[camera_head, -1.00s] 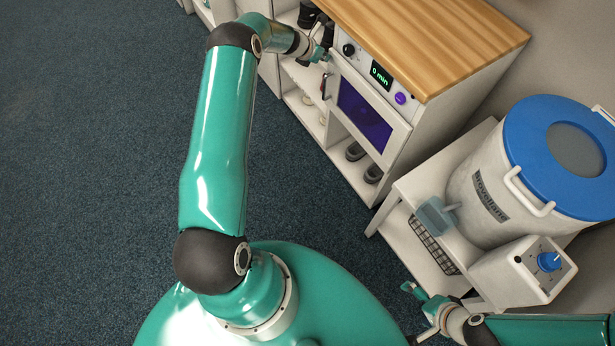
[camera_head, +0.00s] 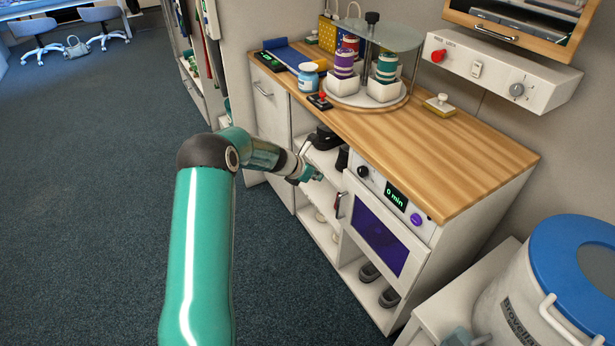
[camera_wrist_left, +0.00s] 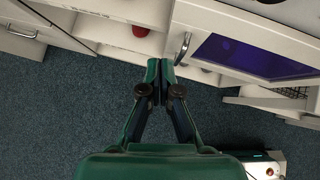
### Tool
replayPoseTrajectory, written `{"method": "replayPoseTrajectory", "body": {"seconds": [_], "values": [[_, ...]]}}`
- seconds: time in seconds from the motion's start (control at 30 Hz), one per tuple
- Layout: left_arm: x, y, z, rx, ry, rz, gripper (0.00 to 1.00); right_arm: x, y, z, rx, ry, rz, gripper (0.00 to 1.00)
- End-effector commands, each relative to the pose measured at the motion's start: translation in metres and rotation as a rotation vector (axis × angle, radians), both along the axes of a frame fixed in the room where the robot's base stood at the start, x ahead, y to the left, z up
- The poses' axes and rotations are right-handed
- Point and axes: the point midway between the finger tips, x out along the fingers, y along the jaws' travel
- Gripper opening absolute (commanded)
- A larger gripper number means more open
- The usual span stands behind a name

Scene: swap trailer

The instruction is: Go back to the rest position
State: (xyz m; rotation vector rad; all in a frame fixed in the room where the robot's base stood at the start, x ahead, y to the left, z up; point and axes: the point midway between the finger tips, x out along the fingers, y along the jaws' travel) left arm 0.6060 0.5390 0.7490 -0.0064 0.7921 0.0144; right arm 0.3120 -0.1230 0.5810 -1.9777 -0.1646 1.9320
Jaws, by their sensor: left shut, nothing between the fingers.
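My left arm reaches forward from the bottom of the head view. My left gripper (camera_head: 309,174) is by the open shelves of the wooden-topped cabinet, left of the oven (camera_head: 378,231). In the left wrist view the left gripper (camera_wrist_left: 160,64) is shut, with its fingertips together and nothing between them. It points towards the cabinet front, near the oven door's handle (camera_wrist_left: 182,49); I cannot tell the gap. The oven door is shut and its display reads 0 min. My right gripper is not in the head view now.
A white drum with a blue lid (camera_head: 575,270) stands at lower right. Dark carpet (camera_head: 90,200) is clear at left. Desk chairs (camera_head: 100,22) are far back.

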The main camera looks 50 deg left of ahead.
Motion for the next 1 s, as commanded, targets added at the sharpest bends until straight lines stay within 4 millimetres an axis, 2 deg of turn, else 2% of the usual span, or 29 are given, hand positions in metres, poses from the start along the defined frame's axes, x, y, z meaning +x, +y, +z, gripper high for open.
{"method": "replayPoseTrajectory", "body": {"seconds": [0.1,0.3,0.47,0.57,0.67,0.77,0.8,0.93,1.0], "values": [[-0.013,0.003,0.015,0.001,0.000,0.000,0.00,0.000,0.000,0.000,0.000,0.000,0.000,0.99],[-0.022,0.003,0.024,-0.001,0.002,-0.005,0.00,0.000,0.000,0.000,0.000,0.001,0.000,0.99],[-0.021,0.000,0.027,-0.001,0.000,-0.011,0.00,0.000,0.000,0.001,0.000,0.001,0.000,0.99],[-0.011,-0.016,0.033,-0.005,-0.005,-0.040,0.00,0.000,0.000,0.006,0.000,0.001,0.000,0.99],[0.006,-0.054,0.033,-0.028,0.002,-0.103,0.00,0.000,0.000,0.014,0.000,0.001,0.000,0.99],[0.013,-0.113,0.018,-0.105,0.039,-0.165,0.00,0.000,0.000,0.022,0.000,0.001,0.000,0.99],[0.012,-0.141,0.011,-0.160,0.058,-0.172,0.00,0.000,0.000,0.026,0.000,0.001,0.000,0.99],[-0.003,-0.237,-0.014,-0.422,0.158,-0.097,0.00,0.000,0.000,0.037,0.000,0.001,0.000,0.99],[-0.021,-0.287,-0.027,-0.601,0.247,0.019,0.00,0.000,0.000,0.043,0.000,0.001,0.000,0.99]]}}
